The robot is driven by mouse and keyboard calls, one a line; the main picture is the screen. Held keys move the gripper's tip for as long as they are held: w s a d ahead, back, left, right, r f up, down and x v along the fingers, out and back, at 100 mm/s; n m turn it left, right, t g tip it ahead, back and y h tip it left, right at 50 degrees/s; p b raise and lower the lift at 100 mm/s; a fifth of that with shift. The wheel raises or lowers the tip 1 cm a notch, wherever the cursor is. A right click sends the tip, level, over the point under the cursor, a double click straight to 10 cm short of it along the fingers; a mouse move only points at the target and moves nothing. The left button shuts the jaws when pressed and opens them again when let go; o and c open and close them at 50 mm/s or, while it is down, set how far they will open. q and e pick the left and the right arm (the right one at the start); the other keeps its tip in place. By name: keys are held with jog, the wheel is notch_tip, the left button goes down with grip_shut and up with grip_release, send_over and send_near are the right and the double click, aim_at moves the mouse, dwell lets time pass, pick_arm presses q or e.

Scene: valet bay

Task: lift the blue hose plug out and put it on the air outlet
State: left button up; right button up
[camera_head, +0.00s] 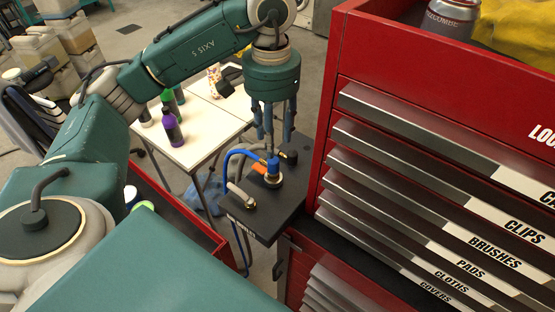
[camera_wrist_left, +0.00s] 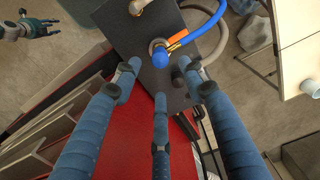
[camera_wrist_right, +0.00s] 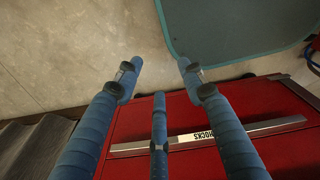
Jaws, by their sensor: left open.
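The blue hose plug (camera_head: 273,168) stands upright in a round metal seat on a black shelf (camera_head: 262,216). It also shows in the left wrist view (camera_wrist_left: 160,57), with a blue hose and an orange piece beside it. A short black post (camera_head: 289,156) and a silver fitting (camera_head: 249,203) with a grey hose are on the same shelf; I cannot tell which fitting is the air outlet. My left gripper (camera_head: 271,138) is open and empty, pointing down just above the plug, apart from it. My right gripper (camera_wrist_right: 158,80) is open and empty, away from the shelf.
A red drawer cabinet (camera_head: 340,60) stands close on the right of the shelf, with jutting drawer handles. A white table (camera_head: 187,150) with bottles (camera_head: 172,128) is behind and left. A red drawer front (camera_wrist_right: 250,110) lies below my right gripper.

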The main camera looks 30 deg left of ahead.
aim_at(273, 163)
pick_arm(q)
jog(key=shift+s, duration=0.15)
jog(key=shift+f+b, duration=0.3)
jog(key=shift+f, duration=0.1)
jog(key=f+b, duration=0.2)
jog(key=shift+w+f, duration=0.2)
jog(key=shift+f, duration=0.2)
notch_tip(273, 163, down, 5)
jog(key=b, duration=0.4)
jog(key=shift+r+b, duration=0.15)
jog(key=shift+b, duration=0.15)
jog(key=shift+f+b, duration=0.4)
jog(key=shift+b, duration=0.05)
pick_arm(e)
notch_tip(273, 163, down, 8)
jog(key=shift+w, duration=0.3)
jog(key=shift+d, duration=0.1)
pick_arm(q)
jog(key=shift+b, duration=0.35)
pick_arm(e)
jog(key=shift+w+f, duration=0.15)
jog(key=shift+f, duration=0.2)
